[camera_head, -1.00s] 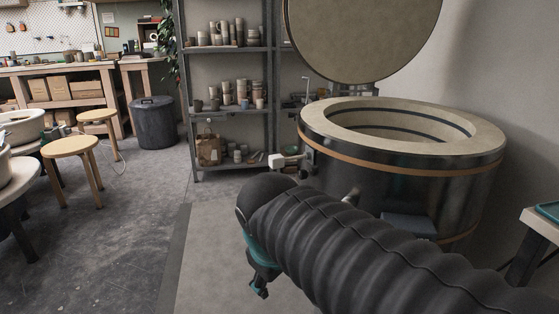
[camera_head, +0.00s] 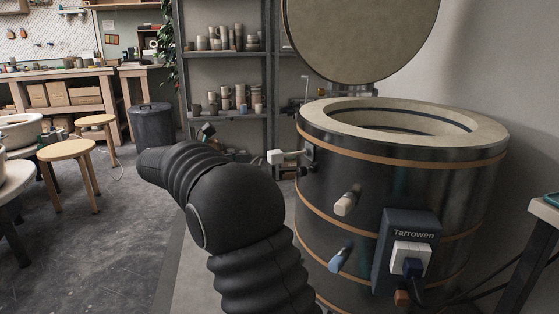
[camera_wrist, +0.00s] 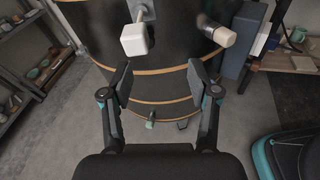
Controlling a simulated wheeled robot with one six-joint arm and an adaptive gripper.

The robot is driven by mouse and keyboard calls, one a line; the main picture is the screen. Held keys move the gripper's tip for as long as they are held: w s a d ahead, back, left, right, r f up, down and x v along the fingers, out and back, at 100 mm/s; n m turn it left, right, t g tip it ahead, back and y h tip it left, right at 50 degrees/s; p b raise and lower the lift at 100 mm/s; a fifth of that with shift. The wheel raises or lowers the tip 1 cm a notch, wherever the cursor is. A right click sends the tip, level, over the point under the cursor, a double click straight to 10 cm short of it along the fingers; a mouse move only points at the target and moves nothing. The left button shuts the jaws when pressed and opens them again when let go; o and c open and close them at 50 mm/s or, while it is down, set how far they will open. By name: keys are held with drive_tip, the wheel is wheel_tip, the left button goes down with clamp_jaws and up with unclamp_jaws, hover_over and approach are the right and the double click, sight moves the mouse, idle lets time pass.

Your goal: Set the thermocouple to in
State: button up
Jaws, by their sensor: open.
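A white block-shaped head on a short metal stem, which looks like the thermocouple, sticks out from the upper left side of the kiln in the head view (camera_head: 275,157). It also shows in the wrist view (camera_wrist: 136,38). How far its stem sits in the wall is unclear. The round dark kiln (camera_head: 352,165) has its lid raised. My gripper (camera_wrist: 160,81) is open and empty in the wrist view, its fingertips lower in the picture than the white head and apart from it. In the head view my arm mostly hides the gripper.
A beige peg (camera_head: 347,201) and a bluish peg (camera_head: 340,259) stick out of the kiln's side. A dark box marked Tarrowen (camera_head: 397,235) with a white socket and plug is right of them. A pottery shelf (camera_head: 226,117) stands behind; stools (camera_head: 69,152) stand left.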

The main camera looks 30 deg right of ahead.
sight(283, 155)
drive_tip(key=w+a+n+h, duration=0.1)
drive_tip(key=w+a+h, duration=0.1)
drive_tip(key=w, duration=0.2)
drive_tip(key=d, duration=0.4)
drive_tip(key=d+b, duration=0.1)
drive_tip(key=d, duration=0.4)
drive_tip(key=d+b, duration=0.1)
drive_tip(key=d, duration=0.3)
drive_tip(key=shift+s+d+f, duration=0.3)
drive_tip(key=shift+s+d, duration=0.05)
drive_tip(key=shift+s, duration=0.05)
clamp_jaws()
